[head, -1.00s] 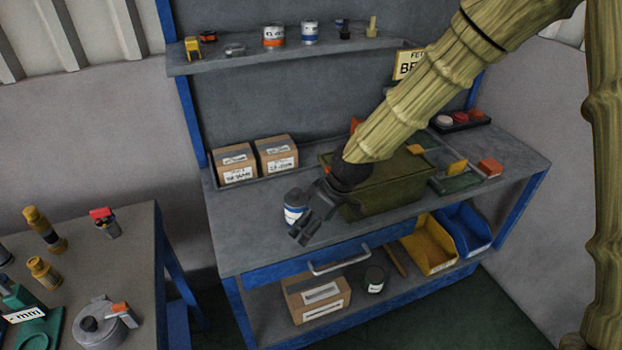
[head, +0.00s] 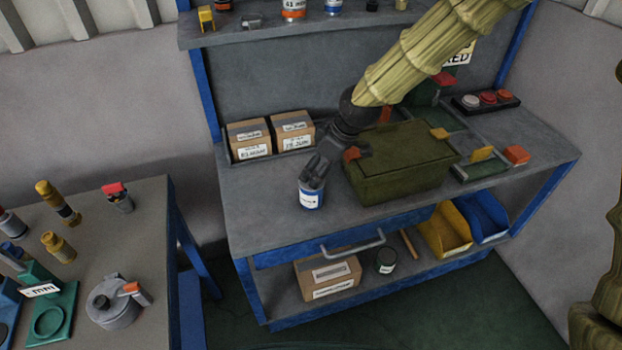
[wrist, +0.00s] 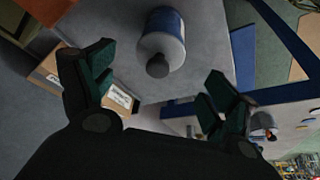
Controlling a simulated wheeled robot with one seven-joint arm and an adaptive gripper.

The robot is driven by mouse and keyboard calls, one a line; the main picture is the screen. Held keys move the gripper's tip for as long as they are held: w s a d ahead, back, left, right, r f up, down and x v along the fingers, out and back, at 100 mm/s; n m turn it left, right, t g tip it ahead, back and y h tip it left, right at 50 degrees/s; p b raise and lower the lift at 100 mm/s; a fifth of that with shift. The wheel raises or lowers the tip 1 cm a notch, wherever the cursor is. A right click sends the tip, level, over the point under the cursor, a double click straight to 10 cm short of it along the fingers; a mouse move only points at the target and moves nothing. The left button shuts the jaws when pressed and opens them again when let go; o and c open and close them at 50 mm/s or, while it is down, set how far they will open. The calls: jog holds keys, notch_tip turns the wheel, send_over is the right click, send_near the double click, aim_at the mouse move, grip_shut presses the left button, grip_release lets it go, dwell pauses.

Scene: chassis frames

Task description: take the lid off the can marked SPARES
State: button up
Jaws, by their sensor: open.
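A blue and white can (head: 312,196) stands upright on the grey workbench, left of the olive green box. Its label is too small to read. In the wrist view the can (wrist: 172,24) shows its pale grey lid (wrist: 160,44) with a dark round knob (wrist: 157,66). My gripper (head: 313,172) is at the top of the can in the head view and hides the lid there. In the wrist view its fingers are spread, one on each side of the knob, with nothing held.
The olive box (head: 400,165) stands close at the right. Two cartons (head: 249,139) are behind at the left. A dark can (head: 385,261) is on the lower shelf. More cans, including an orange one (head: 293,9), stand on the upper shelf. The bench front is clear.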

aim_at(314, 173)
jog(key=shift+p+x, duration=1.15)
jog(key=shift+x, duration=1.45)
jog(key=shift+w+a, duration=0.15)
jog(key=shift+c, duration=0.2)
jog(key=c, duration=1)
